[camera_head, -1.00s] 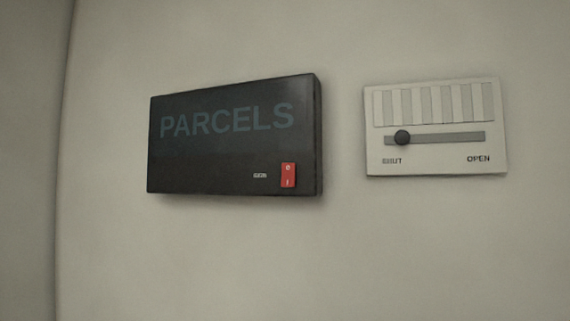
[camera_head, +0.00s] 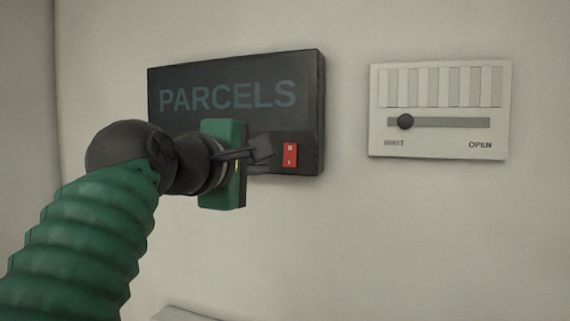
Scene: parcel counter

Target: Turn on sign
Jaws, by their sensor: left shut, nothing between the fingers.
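The sign (camera_head: 230,75) is a dark box on the wall with the word PARCELS in dim blue-grey letters, not lit. A red rocker switch (camera_head: 290,155) sits at its lower right. My left gripper (camera_head: 268,155), on a green ribbed arm, is in front of the sign's lower part. It is shut and empty, with its fingertips just left of the switch. I cannot tell whether they touch the sign. The gripper hides the small label beside the switch. My right gripper is not in view.
A pale panel (camera_head: 440,147) to the right has a slider with a dark knob (camera_head: 405,121) at its left end, and the word OPEN at right. The wall between sign and panel is bare. A pale edge (camera_head: 185,314) shows at the bottom.

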